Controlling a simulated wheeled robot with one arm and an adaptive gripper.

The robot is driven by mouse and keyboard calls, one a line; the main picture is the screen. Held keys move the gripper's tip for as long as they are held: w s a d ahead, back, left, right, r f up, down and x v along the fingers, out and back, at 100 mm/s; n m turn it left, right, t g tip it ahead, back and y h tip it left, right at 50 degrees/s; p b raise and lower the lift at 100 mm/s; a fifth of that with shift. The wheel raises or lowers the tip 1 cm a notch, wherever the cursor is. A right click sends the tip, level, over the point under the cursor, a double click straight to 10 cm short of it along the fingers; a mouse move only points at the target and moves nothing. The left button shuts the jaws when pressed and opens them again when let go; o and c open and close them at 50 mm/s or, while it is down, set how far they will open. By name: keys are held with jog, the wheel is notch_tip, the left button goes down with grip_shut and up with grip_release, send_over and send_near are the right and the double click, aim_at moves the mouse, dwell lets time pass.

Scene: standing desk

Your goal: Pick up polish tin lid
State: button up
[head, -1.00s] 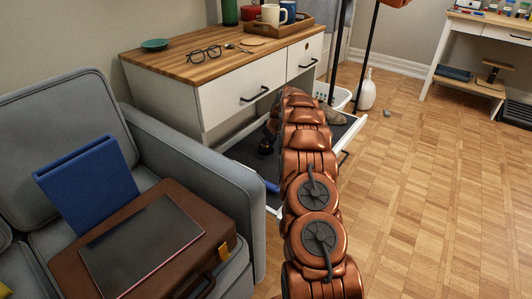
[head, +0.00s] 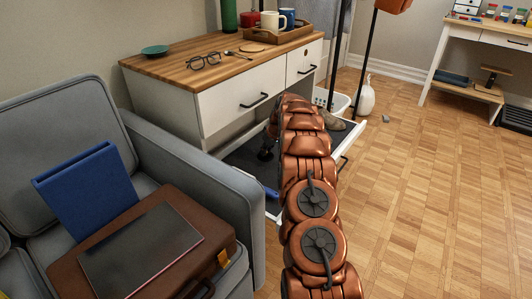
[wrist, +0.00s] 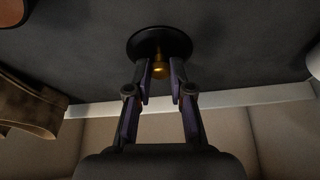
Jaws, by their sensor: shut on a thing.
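The polish tin lid (wrist: 150,39) shows in the wrist view as a dark round disc with a gold knob (wrist: 161,68) at its centre. My gripper (wrist: 161,76) has its two fingers shut on the knob, one on each side. The lid is over a dark grey surface (wrist: 225,60); I cannot tell whether it touches it. In the head view my gripper (head: 267,150) is a small dark shape inside the pulled-out tray (head: 246,149) below the cabinet, partly hidden by my arm. The lid is not clear there.
The tray has a pale rim (wrist: 90,108). A brown item (wrist: 30,108) lies at the left of the wrist view. In the head view a blue item (head: 271,192) and a shoe (head: 331,121) are in the tray. The cabinet (head: 235,100) overhangs it; the sofa arm (head: 215,170) is close.

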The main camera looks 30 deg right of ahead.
aim_at(267, 158)
notch_tip(267, 158, up, 4)
jog(key=shift+p, duration=1)
jog(key=shift+s+a+f, duration=0.25)
jog(key=shift+s+a, duration=0.1)
jog(key=shift+s, duration=0.3)
jog(key=s+a+p, duration=0.1)
jog(key=s+a, duration=0.1)
jog(key=s, duration=0.2)
jog(key=s+a+r+p, duration=0.1)
jog(key=s+a, duration=0.1)
jog(key=s, duration=0.2)
jog(key=s+a+p, duration=0.1)
jog(key=s+a, duration=0.1)
jog(key=s, duration=0.2)
jog(key=shift+s+a+r, duration=0.2)
jog(key=shift+s+a, duration=0.05)
jog(key=shift+s, duration=0.05)
jog(key=shift+s+r+p, duration=0.15)
jog(key=shift+r+p, duration=0.35)
jog(key=shift+p, duration=0.15)
notch_tip(267, 158, up, 20)
jog(key=p, duration=2)
jog(key=shift+r, duration=0.1)
jog(key=shift+r+p, duration=0.4)
jog(key=shift+p, duration=0.1)
